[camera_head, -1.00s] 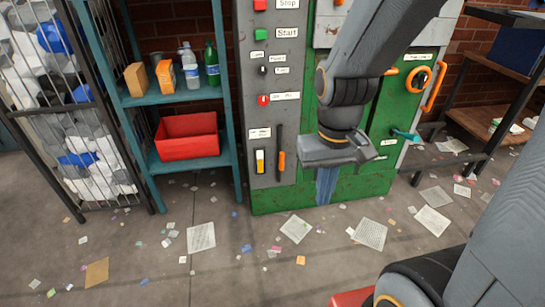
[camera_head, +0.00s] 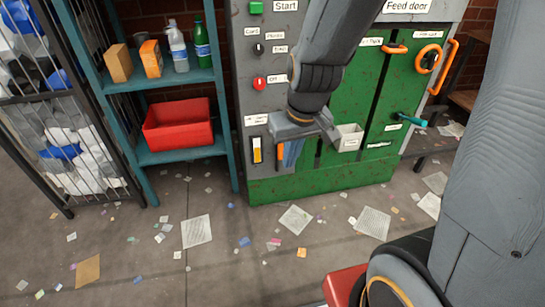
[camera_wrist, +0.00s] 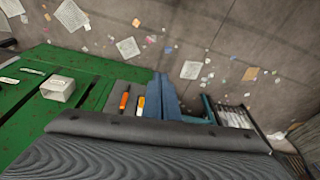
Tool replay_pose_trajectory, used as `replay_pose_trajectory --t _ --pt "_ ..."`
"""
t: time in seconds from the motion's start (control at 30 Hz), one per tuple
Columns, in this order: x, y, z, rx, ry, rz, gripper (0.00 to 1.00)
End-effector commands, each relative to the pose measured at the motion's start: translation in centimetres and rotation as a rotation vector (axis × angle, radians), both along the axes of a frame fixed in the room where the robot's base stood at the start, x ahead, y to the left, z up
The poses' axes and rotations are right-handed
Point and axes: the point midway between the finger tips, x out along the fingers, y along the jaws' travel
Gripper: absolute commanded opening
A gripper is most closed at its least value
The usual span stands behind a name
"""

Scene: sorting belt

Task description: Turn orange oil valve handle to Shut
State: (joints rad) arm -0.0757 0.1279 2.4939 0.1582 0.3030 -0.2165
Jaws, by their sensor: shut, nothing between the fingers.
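My gripper (camera_head: 289,164) hangs pointing down in front of the machine, near the seam of its grey panel and green body. Its blue fingers are shut and empty, and they also show in the wrist view (camera_wrist: 161,82). An orange-ended lever (camera_head: 280,151) is just left of them, partly hidden; the wrist view shows its orange end (camera_wrist: 125,100) apart from the fingers. An orange ring handle (camera_head: 429,58) and a short orange handle (camera_head: 396,49) are on the green doors at upper right. The small labels are too blurred to tell which orange handle is the oil valve.
A yellow-and-white slot piece (camera_head: 257,151) is left of the lever. A white box (camera_head: 348,138) and a teal handle (camera_head: 411,120) stick out from the green front. A teal shelf with a red bin (camera_head: 179,125) stands left. Paper scraps litter the open floor.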

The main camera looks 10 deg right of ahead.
Motion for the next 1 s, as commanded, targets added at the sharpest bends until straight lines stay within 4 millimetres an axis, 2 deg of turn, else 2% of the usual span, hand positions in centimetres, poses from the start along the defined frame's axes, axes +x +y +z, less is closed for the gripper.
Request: replay_pose_trajectory --t 0.03,0.2,0.4,0.5,0.6,0.73,0.9,1.0 --pt "3.0 1.2 -3.3 -0.002 -0.057 0.041 0.0" --pt "11.9 4.0 -9.2 -0.062 -0.281 0.156 0.0" --pt "20.5 5.7 -15.7 -0.239 -0.513 0.256 0.0" --pt "23.8 6.1 -18.9 -0.368 -0.604 0.298 0.0" --pt "26.4 6.0 -21.9 -0.522 -0.678 0.335 0.0" --pt "28.6 5.8 -25.6 -0.755 -0.742 0.382 0.0" --pt "29.6 5.5 -29.5 -1.077 -0.762 0.43 0.0" --pt "29.3 5.4 -30.9 -1.239 -0.75 0.451 0.0"
